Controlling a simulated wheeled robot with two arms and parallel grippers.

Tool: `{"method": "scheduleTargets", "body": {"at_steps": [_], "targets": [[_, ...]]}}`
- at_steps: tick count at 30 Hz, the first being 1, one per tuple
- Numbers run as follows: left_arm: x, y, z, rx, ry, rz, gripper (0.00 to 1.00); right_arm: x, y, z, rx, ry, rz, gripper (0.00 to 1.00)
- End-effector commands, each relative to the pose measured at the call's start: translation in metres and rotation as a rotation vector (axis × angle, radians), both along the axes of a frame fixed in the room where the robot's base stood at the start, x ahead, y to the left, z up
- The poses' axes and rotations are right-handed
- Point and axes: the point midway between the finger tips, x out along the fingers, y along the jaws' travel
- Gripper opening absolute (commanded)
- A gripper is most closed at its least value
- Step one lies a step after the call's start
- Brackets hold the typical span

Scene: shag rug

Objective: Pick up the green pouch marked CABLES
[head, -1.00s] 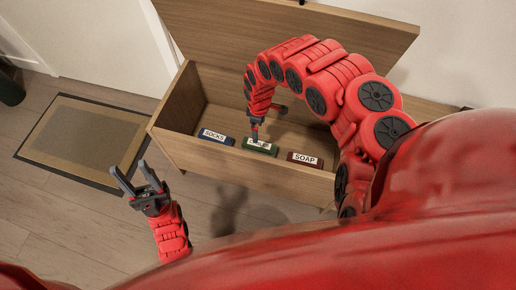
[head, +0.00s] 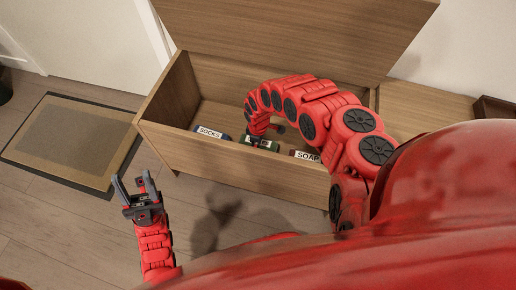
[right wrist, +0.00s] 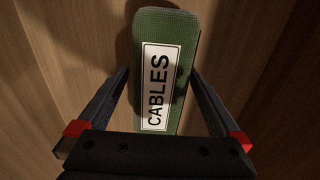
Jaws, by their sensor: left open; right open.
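The green pouch (head: 262,144) stands inside the open wooden chest, partly hidden by my right arm in the head view. In the right wrist view the green pouch (right wrist: 167,30) shows its white label reading CABLES. My right gripper (right wrist: 163,88) is open, with one finger on each side of the pouch and a gap visible beside it. In the head view the right gripper's fingers are mostly hidden by its arm. My left gripper (head: 134,188) is open and empty, outside the chest at the left.
The wooden chest (head: 215,165) has its lid raised at the back. A blue pouch marked SOCKS (head: 209,132) is left of the green one, and a dark pouch marked SOAP (head: 306,156) is at the right. A doormat (head: 32,175) lies on the floor at left.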

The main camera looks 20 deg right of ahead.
Motion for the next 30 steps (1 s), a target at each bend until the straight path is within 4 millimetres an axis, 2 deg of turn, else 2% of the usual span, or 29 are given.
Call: {"method": "scheduleTargets", "body": {"at_steps": [1,7,22,23,30], "targets": [[0.0002,-0.0009,-0.0034,0.005,0.000,-0.002,0.50,-0.0007,0.0001,-0.0059,0.000,0.001,0.000,1.00],[0.0005,-0.0012,-0.0009,0.006,0.001,-0.002,0.50,0.0000,-0.0002,-0.0034,0.000,0.000,0.001,1.00],[0.0006,-0.0010,-0.0010,0.005,0.001,-0.002,0.50,0.0004,0.0000,-0.0032,0.000,-0.001,0.001,0.10],[0.0006,-0.0010,-0.0010,0.005,0.001,-0.002,0.50,0.0004,0.0000,-0.0032,0.000,-0.001,0.001,0.08],[0.0004,-0.0005,0.0014,0.003,0.001,-0.001,0.50,0.0007,0.0000,0.0008,0.000,-0.002,0.001,0.08]]}}
